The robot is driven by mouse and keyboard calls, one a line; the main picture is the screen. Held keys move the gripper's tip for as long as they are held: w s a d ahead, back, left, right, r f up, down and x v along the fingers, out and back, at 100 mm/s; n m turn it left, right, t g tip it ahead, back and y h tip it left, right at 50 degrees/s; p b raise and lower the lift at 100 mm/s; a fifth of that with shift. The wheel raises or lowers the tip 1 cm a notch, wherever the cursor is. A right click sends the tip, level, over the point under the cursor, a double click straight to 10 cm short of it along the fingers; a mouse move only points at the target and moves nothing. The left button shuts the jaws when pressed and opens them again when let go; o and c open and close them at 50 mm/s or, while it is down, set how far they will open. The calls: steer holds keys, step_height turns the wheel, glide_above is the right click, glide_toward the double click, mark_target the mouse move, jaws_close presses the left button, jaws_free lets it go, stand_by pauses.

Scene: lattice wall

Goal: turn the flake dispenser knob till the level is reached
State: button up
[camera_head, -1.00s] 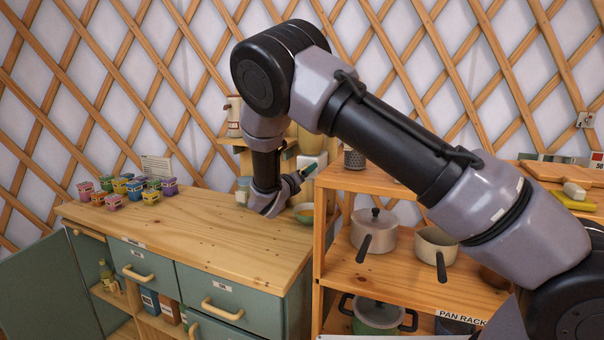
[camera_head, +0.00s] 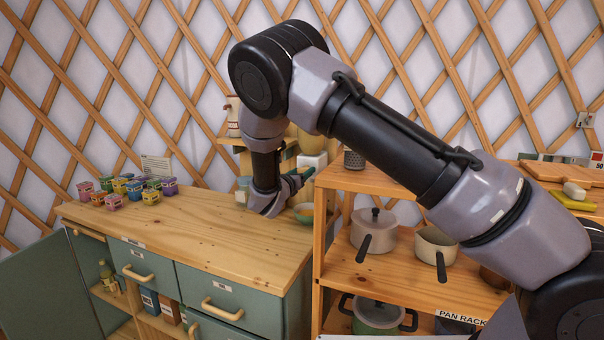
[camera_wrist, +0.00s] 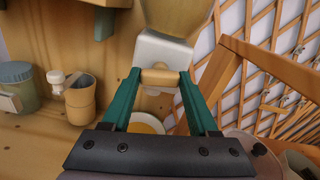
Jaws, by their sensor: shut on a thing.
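The flake dispenser (camera_wrist: 165,48) has a pale body under a tan hopper, in the upper middle of the wrist view. Its wooden knob (camera_wrist: 162,77) lies crosswise between the green fingertips of my gripper (camera_wrist: 160,80), which is shut on it. Below stands a bowl (camera_wrist: 149,118) with a pale rim and something yellow-orange inside, partly hidden by my gripper; its fill level cannot be read. In the head view the dispenser (camera_head: 313,160) stands behind my gripper (camera_head: 300,178), and the bowl (camera_head: 304,212) shows just to the right of my wrist.
A lidded jar (camera_wrist: 17,83) and a wooden cup (camera_wrist: 80,100) stand left of the dispenser. A shelf rack (camera_head: 350,180) with pans is close on the right. Small colourful tubs (camera_head: 130,186) sit at the counter's left. The counter's middle (camera_head: 190,230) is clear.

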steer(key=shift+m, duration=0.9)
steer(key=o, duration=1.4)
steer(key=v, duration=1.1)
